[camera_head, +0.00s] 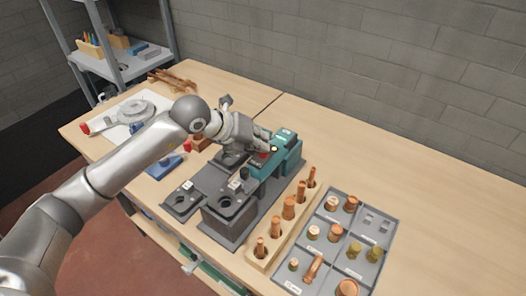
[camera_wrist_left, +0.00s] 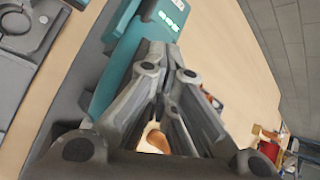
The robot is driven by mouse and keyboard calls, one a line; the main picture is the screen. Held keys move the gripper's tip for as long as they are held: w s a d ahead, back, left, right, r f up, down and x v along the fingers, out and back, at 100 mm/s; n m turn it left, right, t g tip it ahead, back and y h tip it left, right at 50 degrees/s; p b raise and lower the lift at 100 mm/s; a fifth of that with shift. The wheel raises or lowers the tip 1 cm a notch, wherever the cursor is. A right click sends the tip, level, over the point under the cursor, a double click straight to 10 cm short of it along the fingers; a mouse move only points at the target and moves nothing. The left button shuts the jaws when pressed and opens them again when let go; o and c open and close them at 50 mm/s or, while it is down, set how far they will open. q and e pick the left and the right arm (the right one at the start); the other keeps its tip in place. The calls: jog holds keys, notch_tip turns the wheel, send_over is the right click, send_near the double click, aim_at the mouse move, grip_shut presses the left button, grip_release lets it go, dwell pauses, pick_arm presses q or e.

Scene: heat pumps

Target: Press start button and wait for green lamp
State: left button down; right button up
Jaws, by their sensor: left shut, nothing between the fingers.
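A teal control box (camera_head: 291,150) stands at the back end of a dark grey machine (camera_head: 228,205) on the wooden table. A small yellow spot and a red spot show on the box beside my gripper in the head view. My left gripper (camera_head: 268,148) is shut and empty, with its fingertips at the box. In the left wrist view, the shut fingers (camera_wrist_left: 160,48) reach over the teal box (camera_wrist_left: 122,75), whose panel shows small light-green lit marks. The fingers hide part of the box, so I cannot tell whether they touch a button. My right gripper is not in view.
A wooden block with copper fittings (camera_head: 250,256) and a grey sorting tray (camera_head: 331,270) stand right of the machine. A metal shelf (camera_head: 122,68) is at the back left. The table's right side (camera_head: 450,200) is clear.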

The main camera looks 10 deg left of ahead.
pick_arm(q)
jog(key=shift+r, duration=0.6)
jog(key=shift+r, duration=0.1)
jog(key=shift+r+p, duration=1.6)
jog(key=shift+r, duration=0.85)
